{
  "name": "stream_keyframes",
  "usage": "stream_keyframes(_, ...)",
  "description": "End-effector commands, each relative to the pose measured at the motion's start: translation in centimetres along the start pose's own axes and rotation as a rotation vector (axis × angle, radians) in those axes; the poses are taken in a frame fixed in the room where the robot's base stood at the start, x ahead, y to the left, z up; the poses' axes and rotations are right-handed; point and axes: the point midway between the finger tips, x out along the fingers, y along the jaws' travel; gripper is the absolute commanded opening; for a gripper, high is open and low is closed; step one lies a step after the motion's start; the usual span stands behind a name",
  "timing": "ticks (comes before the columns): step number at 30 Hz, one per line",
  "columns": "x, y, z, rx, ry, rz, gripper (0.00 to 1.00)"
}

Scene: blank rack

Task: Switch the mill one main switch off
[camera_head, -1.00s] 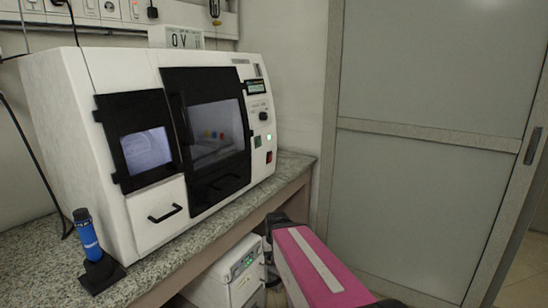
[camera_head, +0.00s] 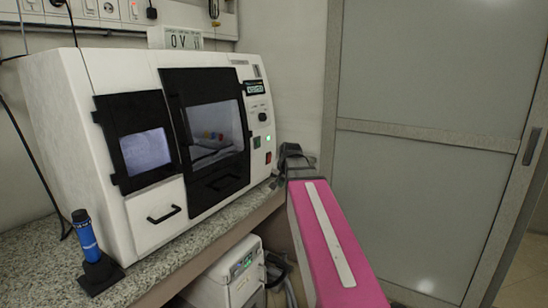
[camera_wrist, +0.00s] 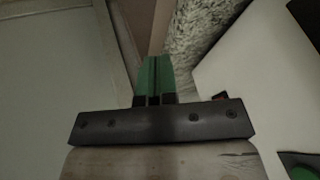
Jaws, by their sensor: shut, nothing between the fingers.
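The mill (camera_head: 90,135) is a white machine with black-framed windows on a granite counter. My gripper (camera_wrist: 153,60) has green fingers, pressed together and empty. In the head view its dark end is just right of the panel, its fingertips unclear. In the wrist view a small red part (camera_wrist: 219,96) shows beside the gripper, apart from the fingertips.
The granite counter (camera_head: 200,240) runs along the mill's front. A blue handheld tool (camera_head: 87,238) stands in a black holder at left. A white unit (camera_head: 235,275) is under the counter. A grey sliding door (camera_head: 430,150) stands at right.

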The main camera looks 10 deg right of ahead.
Motion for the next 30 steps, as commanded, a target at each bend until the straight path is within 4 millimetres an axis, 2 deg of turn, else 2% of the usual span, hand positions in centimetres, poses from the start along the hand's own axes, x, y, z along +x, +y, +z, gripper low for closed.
stream_keyframes(1, -1.2, -0.3, -1.4, 0.019, 0.021, -0.011, 0.0)
stream_keyframes(6, -5.1, -1.2, -5.0, 0.08, 0.083, -0.049, 0.0)
stream_keyframes(10, -7.8, -1.6, -7.2, 0.121, 0.122, -0.075, 0.0)
stream_keyframes(15, -10.2, -2.0, -9.0, 0.154, 0.154, -0.098, 0.0)
stream_keyframes(21, -11.2, -2.1, -9.6, 0.169, 0.166, -0.108, 0.0)
stream_keyframes(30, -11.1, -2.1, -9.6, 0.169, 0.166, -0.107, 0.0)
